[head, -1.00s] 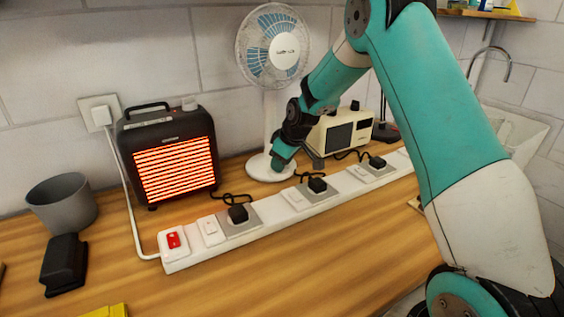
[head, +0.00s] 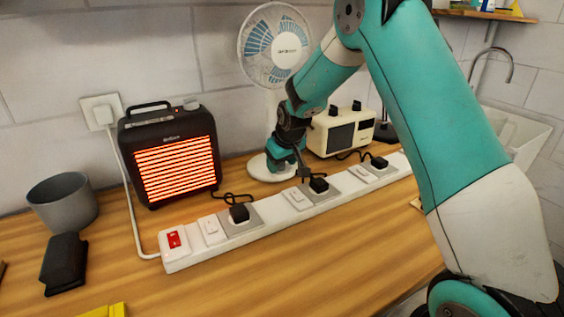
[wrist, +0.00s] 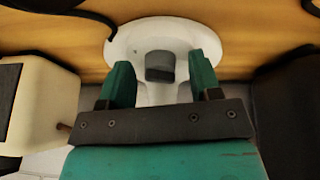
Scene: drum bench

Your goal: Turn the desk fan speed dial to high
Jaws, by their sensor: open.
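The white desk fan (head: 274,47) stands against the wall behind the power strip, upright on a round base (head: 258,168). In the wrist view the fan's white base (wrist: 122,42) lies beyond my fingers, with a dark grey dial or knob (wrist: 160,66) on it. My gripper (wrist: 160,80) is open, its two teal fingers apart with the grey dial seen between and just past their tips. In the head view my gripper (head: 283,165) is low in front of the fan's base and hides part of it and the dial. The dial's setting cannot be read.
A glowing heater (head: 175,155) stands left of the fan and a cream appliance (head: 342,132) to the right. A white power strip (head: 272,216) with switches and black plugs runs in front. A grey cup (head: 62,202) and black object (head: 64,264) are at left.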

